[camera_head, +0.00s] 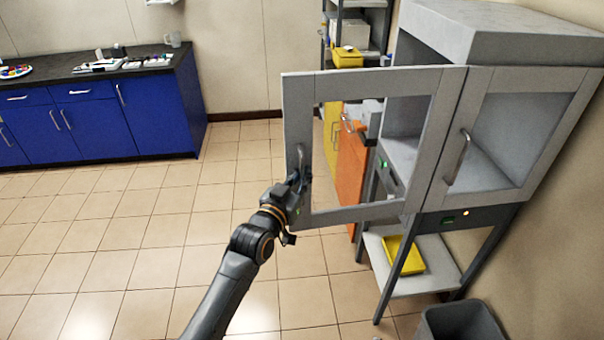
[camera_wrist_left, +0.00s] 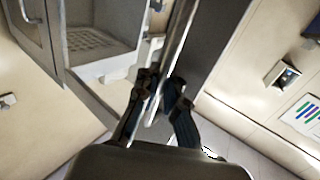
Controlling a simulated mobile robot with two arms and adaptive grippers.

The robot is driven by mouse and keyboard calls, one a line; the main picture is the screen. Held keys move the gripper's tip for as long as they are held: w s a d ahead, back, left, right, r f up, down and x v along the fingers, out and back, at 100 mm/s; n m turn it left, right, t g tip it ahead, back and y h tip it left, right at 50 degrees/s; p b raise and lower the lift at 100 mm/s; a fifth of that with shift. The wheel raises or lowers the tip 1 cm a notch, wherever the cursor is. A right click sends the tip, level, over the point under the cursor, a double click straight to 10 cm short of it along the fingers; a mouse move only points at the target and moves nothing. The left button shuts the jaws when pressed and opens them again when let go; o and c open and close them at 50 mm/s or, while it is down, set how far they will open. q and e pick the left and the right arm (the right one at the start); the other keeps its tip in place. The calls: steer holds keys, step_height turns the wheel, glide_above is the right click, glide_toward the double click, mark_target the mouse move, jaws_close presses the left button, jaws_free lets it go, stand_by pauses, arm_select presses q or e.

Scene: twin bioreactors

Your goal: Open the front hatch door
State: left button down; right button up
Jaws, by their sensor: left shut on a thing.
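The front hatch door (camera_head: 378,82) is a grey frame with a clear pane. It stands swung wide open, out to the left of the grey cabinet (camera_head: 510,42). My left gripper (camera_head: 297,187) is at the lower part of the curved door handle (camera_head: 302,155), near the door's free edge. In the left wrist view, my left gripper (camera_wrist_left: 160,88) is shut on the slim metal handle (camera_wrist_left: 178,42), with a finger on each side. The exact contact is partly hidden by the fingers. My right gripper is not in view.
A second hatch door (camera_head: 472,110) on the cabinet's right is shut. A yellow tray (camera_head: 403,256) lies on the shelf below, and a grey bin (camera_head: 460,322) stands on the floor. Blue cupboards (camera_head: 100,125) line the far left. The tiled floor (camera_head: 140,225) left of the door is clear.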

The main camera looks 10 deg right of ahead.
arm_select(q)
steer(key=shift+w+a, duration=0.1)
steer(key=shift+a, duration=0.05)
steer(key=c, duration=1.7)
jaws_free()
steer(key=shift+a, duration=0.2)
steer(key=v, duration=1.2)
steer(key=shift+a, duration=0.1)
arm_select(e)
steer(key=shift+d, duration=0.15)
